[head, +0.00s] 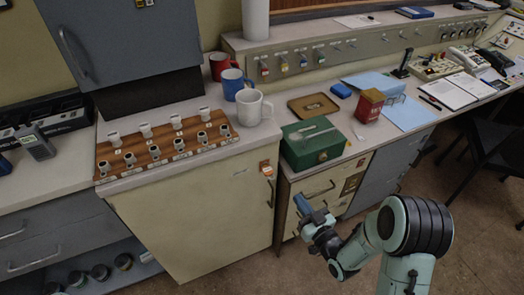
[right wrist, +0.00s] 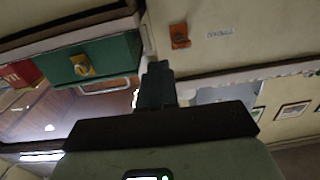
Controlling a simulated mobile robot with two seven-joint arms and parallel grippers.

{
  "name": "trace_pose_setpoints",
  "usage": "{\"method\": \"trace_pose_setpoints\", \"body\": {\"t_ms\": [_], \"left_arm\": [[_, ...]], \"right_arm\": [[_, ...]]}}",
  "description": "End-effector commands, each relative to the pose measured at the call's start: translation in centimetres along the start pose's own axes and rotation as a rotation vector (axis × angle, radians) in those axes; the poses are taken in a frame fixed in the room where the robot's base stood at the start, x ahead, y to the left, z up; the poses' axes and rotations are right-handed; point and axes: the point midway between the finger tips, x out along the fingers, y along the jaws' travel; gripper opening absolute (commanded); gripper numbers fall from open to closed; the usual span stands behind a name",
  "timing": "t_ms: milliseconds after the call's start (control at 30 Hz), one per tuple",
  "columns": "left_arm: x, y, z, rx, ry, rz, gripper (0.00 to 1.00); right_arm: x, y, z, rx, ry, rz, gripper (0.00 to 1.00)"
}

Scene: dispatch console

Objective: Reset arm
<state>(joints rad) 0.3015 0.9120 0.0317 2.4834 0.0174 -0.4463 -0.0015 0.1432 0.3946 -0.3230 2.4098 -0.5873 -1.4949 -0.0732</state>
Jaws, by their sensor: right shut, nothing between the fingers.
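My left gripper is in neither view.
A red tin (head: 369,105) stands right of the cash box. Open floor (head: 240,278) lies in front.

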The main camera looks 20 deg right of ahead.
Motion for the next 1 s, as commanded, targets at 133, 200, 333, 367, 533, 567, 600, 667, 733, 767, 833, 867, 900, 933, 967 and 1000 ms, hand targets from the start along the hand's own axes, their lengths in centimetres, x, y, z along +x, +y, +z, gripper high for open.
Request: {"method": "trace_pose_setpoints", "body": {"t_ms": [133,200,333,367,533,567,600,667,733,767,833,867,900,933,967,1000], "left_arm": [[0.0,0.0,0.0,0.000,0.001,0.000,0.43],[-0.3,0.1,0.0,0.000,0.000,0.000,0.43],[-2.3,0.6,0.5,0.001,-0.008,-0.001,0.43],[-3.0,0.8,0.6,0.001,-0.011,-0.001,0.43],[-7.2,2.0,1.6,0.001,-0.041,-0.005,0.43],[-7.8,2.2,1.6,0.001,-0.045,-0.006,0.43],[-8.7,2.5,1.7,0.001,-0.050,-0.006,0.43],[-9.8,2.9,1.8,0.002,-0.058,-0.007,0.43],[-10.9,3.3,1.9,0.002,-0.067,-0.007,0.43],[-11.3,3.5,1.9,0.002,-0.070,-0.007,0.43],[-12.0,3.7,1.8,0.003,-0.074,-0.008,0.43],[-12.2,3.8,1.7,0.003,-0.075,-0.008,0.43],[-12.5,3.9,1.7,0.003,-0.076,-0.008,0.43],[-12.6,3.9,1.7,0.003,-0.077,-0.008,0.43],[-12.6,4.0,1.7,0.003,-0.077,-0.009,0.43],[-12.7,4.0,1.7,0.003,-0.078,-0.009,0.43]], "right_arm": [[0.0,0.0,0.0,0.000,0.000,0.000,0.00],[-0.1,-0.1,0.4,0.007,-0.022,0.003,0.00],[-0.7,-0.9,3.8,0.066,-0.211,0.026,0.00],[-1.2,-1.4,5.2,0.090,-0.286,0.034,0.00],[-7.8,-5.9,14.0,0.273,-0.813,0.085,0.00],[-9.3,-6.9,15.1,0.308,-0.904,0.092,0.00],[-11.5,-8.4,16.3,0.354,-1.021,0.100,0.00],[-14.7,-10.5,17.4,0.418,-1.182,0.108,0.00],[-18.1,-12.9,17.8,0.485,-1.342,0.112,0.00],[-19.3,-13.8,17.8,0.510,-1.401,0.114,0.00],[-21.6,-15.5,17.6,0.559,-1.511,0.115,0.00],[-22.4,-16.1,17.5,0.575,-1.547,0.115,0.00],[-23.2,-16.7,17.3,0.592,-1.586,0.115,0.00],[-23.7,-17.1,17.2,0.602,-1.609,0.115,0.00],[-24.0,-17.3,17.2,0.609,-1.625,0.115,0.00],[-24.3,-17.6,17.1,0.616,-1.640,0.114,0.00]]}}
